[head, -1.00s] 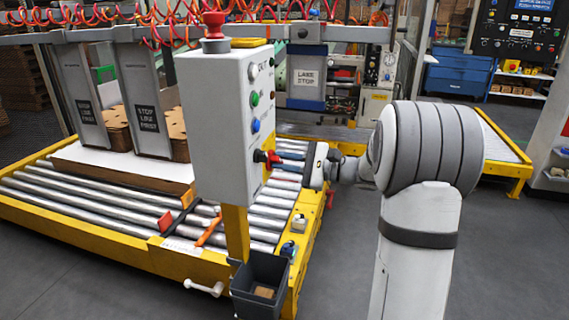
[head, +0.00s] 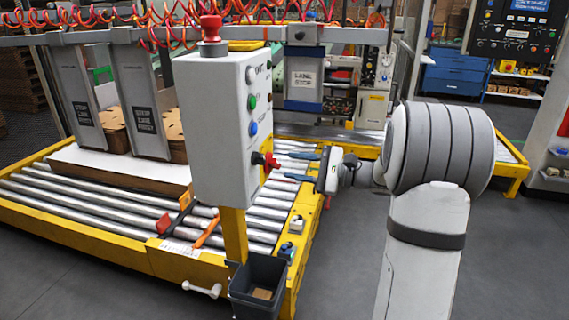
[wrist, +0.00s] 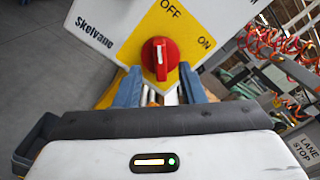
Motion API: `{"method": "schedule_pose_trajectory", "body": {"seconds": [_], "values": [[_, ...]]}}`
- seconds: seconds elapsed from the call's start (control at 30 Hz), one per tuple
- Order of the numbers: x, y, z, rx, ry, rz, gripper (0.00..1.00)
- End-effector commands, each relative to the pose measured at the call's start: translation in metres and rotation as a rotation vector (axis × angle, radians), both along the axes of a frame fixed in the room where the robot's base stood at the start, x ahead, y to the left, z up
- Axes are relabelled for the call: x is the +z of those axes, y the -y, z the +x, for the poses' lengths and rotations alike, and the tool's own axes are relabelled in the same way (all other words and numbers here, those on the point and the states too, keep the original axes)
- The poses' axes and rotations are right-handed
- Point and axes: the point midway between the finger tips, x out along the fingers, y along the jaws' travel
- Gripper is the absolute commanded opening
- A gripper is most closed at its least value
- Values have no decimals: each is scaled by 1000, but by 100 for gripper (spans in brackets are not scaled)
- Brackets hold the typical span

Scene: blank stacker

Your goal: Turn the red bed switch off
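The red bed switch (wrist: 160,60) is a rotary knob on a yellow plate (wrist: 185,28) marked OFF and ON in the wrist view. The white line on its handle points up in that picture, close to the OFF mark and away from ON. In the head view the red switch (head: 266,161) sits low on the right face of the grey control box (head: 212,130). My gripper (head: 283,166) is just right of the switch, its blue fingers apart and empty. In the wrist view the fingers of my gripper (wrist: 160,84) stand either side below the knob, not closed on it.
A red mushroom button (head: 211,28) tops the box, with white, green and blue buttons above the switch. A dark bin (head: 257,285) hangs below on the yellow post. The roller conveyor (head: 90,203) lies behind. Grey floor is open in front.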

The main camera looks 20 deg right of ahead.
Motion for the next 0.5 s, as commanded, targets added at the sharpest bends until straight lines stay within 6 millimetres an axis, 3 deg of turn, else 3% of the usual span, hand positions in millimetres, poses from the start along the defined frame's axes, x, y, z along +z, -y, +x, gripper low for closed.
{"method": "schedule_pose_trajectory", "body": {"seconds": [0.2, 0.5], "values": [[0, 27, -15, -2, -1, 0, 36], [0, 32, -19, 1, 0, 0, 36]]}}
